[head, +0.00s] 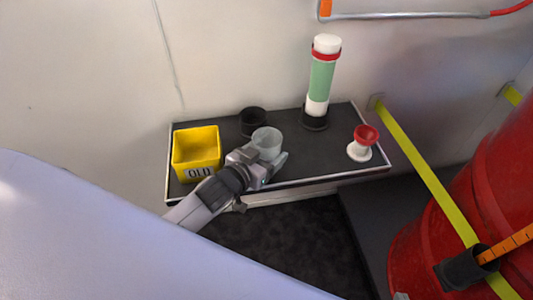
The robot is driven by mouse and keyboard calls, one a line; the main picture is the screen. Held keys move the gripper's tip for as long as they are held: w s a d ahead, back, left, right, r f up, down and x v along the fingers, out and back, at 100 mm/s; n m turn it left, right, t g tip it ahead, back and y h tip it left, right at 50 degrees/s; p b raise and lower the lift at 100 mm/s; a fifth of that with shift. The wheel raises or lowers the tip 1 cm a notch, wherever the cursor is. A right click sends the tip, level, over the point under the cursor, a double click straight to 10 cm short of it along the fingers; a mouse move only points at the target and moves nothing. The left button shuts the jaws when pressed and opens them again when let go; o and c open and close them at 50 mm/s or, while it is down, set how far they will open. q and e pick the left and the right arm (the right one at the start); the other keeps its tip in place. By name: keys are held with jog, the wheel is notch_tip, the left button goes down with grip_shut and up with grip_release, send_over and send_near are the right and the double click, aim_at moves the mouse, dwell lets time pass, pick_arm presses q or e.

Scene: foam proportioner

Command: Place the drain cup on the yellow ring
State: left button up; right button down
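A clear, greyish cup (267,139), which looks like the drain cup, stands upright near the middle of the dark shelf. The cup's lower part is hidden by the gripper. I see no yellow ring.
On the shelf (317,153) are a yellow bin (197,145) marked "OLD", a black round holder (252,121) just behind the cup, a green-and-white cylinder (321,78) on a black base, and a red-and-white funnel-shaped piece (363,141). A red drum (475,205) stands at right.

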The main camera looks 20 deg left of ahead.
pick_arm(q)
jog(key=shift+f, duration=0.2)
jog(key=o, duration=0.8)
